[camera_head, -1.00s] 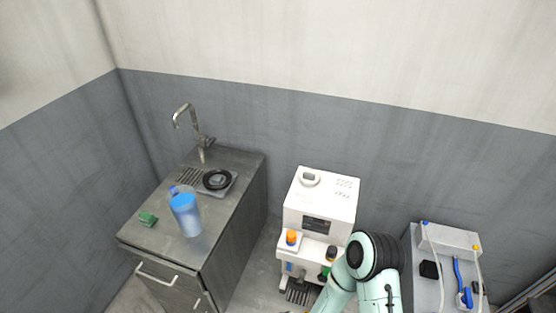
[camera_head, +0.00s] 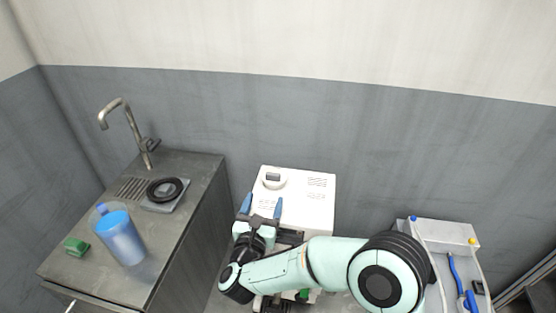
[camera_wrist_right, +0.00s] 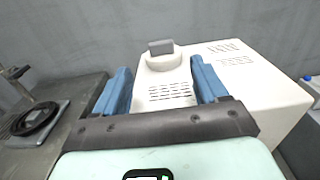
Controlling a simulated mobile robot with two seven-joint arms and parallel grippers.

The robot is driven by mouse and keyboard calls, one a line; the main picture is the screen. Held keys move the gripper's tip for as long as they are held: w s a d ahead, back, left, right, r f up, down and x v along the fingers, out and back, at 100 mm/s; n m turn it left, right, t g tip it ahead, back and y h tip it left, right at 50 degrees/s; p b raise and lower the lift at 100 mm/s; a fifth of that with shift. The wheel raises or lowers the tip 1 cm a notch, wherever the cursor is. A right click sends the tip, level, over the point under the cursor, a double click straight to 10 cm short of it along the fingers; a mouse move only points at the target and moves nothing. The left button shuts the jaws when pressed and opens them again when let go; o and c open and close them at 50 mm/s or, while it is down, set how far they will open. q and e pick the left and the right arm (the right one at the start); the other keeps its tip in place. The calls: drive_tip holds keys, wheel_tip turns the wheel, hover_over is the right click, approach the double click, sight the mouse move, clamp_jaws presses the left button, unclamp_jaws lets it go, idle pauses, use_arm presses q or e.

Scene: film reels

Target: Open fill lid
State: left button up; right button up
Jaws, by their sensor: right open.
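The fill lid (camera_head: 273,180) is a round white cap with a grey grip on top of the white machine (camera_head: 312,202). In the right wrist view the lid (camera_wrist_right: 163,56) stands beyond my fingertips, with its grey grip upright. My right gripper (camera_head: 262,207) is open, its blue fingers pointing at the lid from the front. In the right wrist view the right gripper (camera_wrist_right: 163,82) has the lid between its two fingers in the picture, apart from both. My arm hides the machine's front. My left gripper is not in view.
A grey counter (camera_head: 185,215) at left holds a blue jug (camera_head: 121,240), a green sponge (camera_head: 77,246), a black ring (camera_head: 165,189) and a tap (camera_head: 130,125). A grey unit with tubes (camera_head: 432,232) stands at right. Vent slots mark the machine's top.

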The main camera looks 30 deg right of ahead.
sight(274, 174)
drive_tip(key=shift+w+d+r, duration=0.1)
drive_tip(key=shift+w+d, duration=0.25)
drive_tip(key=shift+w, duration=0.05)
drive_tip(key=p+x, duration=0.2)
drive_tip(key=x, duration=1)
drive_tip(key=shift+w+d, duration=0.15)
drive_tip(key=shift+w, duration=0.1)
clamp_jaws()
